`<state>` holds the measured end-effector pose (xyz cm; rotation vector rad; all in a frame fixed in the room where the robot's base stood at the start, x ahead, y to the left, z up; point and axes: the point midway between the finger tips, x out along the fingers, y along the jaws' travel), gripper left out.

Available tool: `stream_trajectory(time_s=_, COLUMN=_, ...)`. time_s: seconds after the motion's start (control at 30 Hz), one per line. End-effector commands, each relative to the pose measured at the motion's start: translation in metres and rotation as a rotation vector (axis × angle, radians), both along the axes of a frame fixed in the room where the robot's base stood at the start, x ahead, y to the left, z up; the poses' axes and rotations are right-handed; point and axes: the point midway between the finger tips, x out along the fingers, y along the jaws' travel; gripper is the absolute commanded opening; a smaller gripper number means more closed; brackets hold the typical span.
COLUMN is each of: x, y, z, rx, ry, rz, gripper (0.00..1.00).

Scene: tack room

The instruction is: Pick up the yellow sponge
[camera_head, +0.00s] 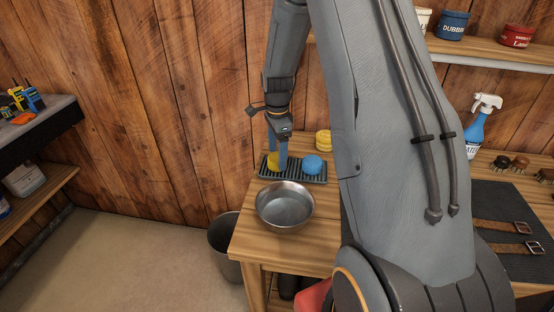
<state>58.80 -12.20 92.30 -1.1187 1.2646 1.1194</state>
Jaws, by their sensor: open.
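The yellow sponge (272,161) sits at the left end of a dark ribbed tray (304,180) on the wooden table. My gripper (278,157) points down over it, and its blue fingers partly cover the sponge. The gripper is open. Whether the fingers straddle the sponge or touch it cannot be told from this view. A round blue sponge (314,164) lies on the same tray to the right. Another round yellow thing (323,140) stands behind the tray near the wall.
A metal bowl (284,207) stands in front of the tray. A bucket (224,243) is on the floor left of the table (261,244). A blue spray bottle (477,127), brushes and straps on a dark mat (506,201) are at right. Wooden wall stands close behind.

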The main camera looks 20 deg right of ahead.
Motion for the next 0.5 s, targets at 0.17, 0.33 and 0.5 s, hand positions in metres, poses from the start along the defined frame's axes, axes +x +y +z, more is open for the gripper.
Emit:
stream_trajectory(time_s=0.17, x=-0.0005, y=0.0001, z=-0.0104, rx=0.0, ry=0.001, rz=0.0, gripper=0.74)
stream_trajectory(time_s=0.33, x=-0.0001, y=0.0, z=-0.011, rx=0.0, ry=0.0, rz=0.0, gripper=0.74)
stream_trajectory(time_s=0.5, x=-0.0001, y=0.0, z=-0.0109, rx=0.0, ry=0.0, rz=0.0, gripper=0.52)
